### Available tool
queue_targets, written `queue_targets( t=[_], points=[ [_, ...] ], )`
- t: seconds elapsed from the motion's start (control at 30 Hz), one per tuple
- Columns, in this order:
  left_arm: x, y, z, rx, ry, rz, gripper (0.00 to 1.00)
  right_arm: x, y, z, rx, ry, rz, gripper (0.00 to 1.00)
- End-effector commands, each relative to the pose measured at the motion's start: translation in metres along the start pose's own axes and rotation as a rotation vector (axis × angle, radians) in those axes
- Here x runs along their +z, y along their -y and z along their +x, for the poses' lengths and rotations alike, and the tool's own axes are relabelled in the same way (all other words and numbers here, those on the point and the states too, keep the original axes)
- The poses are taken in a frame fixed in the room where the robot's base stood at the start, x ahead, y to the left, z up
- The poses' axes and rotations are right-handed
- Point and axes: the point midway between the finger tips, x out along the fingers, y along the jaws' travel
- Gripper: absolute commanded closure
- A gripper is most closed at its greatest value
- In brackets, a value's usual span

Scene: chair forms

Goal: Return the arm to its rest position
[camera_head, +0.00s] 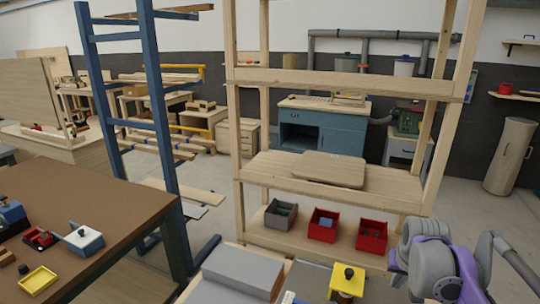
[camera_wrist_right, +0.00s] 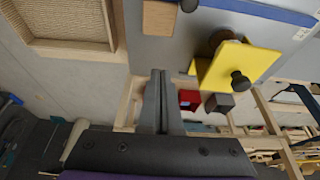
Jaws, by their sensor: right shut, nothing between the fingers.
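My right arm (camera_head: 440,262), grey with purple parts, comes in at the lower right of the head view, in front of the wooden shelf's right side. Its fingertips are hard to make out there. In the right wrist view my right gripper (camera_wrist_right: 159,74) shows its two dark fingers together, with nothing between them. A yellow block with a black knob (camera_head: 347,281) stands on the near surface, left of the arm; a yellow piece with dark knobs (camera_wrist_right: 238,65) shows beyond the fingers in the wrist view. My left gripper is not in view.
A wooden shelf (camera_head: 340,82) stands ahead, with a rounded wooden board (camera_head: 328,168) on its middle level and a grey bin (camera_head: 281,214) and red bins (camera_head: 323,224) below. A grey block (camera_head: 243,272) lies on the near surface. A brown table (camera_head: 95,205) is at left.

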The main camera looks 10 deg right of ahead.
Motion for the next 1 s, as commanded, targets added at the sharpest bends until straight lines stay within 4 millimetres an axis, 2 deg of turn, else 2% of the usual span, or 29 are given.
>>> queue_targets(
  t=[0.17, 0.3, 0.4, 0.5, 0.6, 0.7, 1.0],
  points=[
    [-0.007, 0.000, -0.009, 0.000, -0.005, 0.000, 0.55, 0.069, 0.043, -0.015, -0.049, -0.029, -0.122, 1.00],
    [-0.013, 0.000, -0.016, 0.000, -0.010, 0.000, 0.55, 0.146, 0.071, -0.018, -0.102, -0.063, -0.244, 1.00],
    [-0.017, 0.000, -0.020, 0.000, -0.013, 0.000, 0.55, 0.195, 0.082, -0.014, -0.135, -0.086, -0.321, 1.00],
    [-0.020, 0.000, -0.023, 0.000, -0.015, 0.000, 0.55, 0.234, 0.086, -0.008, -0.162, -0.105, -0.380, 1.00],
    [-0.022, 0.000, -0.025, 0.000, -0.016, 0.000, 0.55, 0.259, 0.088, -0.002, -0.179, -0.117, -0.418, 1.00],
    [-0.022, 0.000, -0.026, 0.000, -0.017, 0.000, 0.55, 0.272, 0.088, 0.002, -0.188, -0.123, -0.437, 1.00],
    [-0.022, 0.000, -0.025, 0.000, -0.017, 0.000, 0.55, 0.274, 0.088, 0.003, -0.190, -0.125, -0.441, 1.00]
  ],
)
